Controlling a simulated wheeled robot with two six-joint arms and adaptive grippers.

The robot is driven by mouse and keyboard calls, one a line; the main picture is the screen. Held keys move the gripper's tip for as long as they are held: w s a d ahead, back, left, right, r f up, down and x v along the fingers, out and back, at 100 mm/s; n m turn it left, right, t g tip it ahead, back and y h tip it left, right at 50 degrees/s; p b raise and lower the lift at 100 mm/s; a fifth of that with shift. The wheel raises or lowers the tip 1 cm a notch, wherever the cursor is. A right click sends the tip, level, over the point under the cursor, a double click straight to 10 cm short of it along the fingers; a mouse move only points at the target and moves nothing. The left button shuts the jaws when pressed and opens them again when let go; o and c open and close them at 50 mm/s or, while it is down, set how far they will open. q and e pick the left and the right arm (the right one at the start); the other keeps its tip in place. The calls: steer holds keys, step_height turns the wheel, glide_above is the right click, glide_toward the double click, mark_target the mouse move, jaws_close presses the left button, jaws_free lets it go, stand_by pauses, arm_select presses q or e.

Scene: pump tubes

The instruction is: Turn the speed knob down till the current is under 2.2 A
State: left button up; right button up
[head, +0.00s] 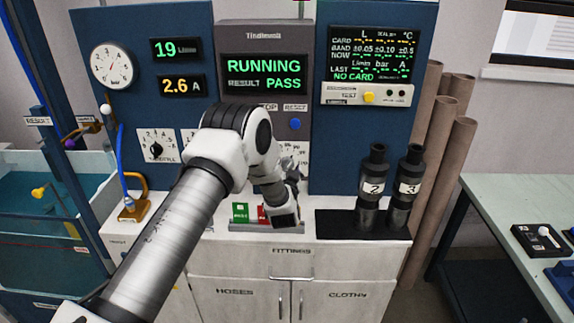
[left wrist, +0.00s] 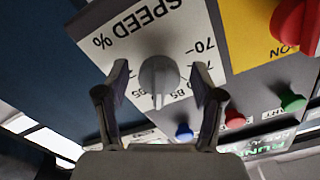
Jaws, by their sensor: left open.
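The current display (head: 181,86) reads 2.6 A in the head view. The speed knob (left wrist: 158,75) is a grey round knob on a white dial plate (left wrist: 105,38) marked SPEED %, seen upside down in the left wrist view. My left gripper (left wrist: 159,67) is open, with one finger on each side of the knob. I cannot tell whether the fingers touch it. In the head view my left gripper (head: 291,168) is at the lower part of the grey centre panel, and my arm hides much of the dial. My right gripper is not in view.
The main screen (head: 264,73) reads RUNNING and RESULT PASS. A flow display (head: 175,49) reads 19. Beside the knob is a red switch (left wrist: 291,22) on a yellow plate. A blue button (left wrist: 184,131) is nearby. Black pump tubes (head: 373,187) stand on the right of the bench.

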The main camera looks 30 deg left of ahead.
arm_select(q)
steer(key=c, duration=1.1)
steer(key=shift+f, duration=0.1)
steer(key=n+b, duration=0.2)
steer(key=shift+f+b, duration=0.2)
steer(key=shift+b, duration=0.1)
steer(key=n+b, duration=0.2)
steer(key=shift+n+b, duration=0.3)
steer(key=shift+r+n+b, duration=0.15)
steer(key=shift+n+b, duration=0.3)
steer(key=shift+n, duration=0.15)
